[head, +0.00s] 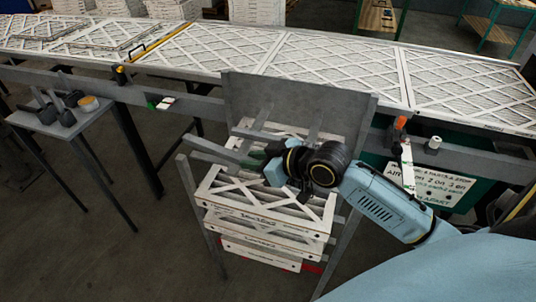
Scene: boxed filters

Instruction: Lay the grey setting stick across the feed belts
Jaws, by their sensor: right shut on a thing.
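My right gripper (262,163) is over the near stack of filters, its arm coming in from the right. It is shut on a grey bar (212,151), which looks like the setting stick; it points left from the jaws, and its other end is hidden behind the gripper. The feed belts are hard to make out; two narrow grey strips (262,117) rise in front of an upright grey plate (296,98) and may be them. The bar is above the stack, and I cannot tell whether it touches the strips. My left gripper is not in view.
White lattice-faced filters (265,207) are stacked in a grey frame below the gripper. A long conveyor (205,103) carrying large filters runs behind. A small side table (60,127) with dark tools stands left.

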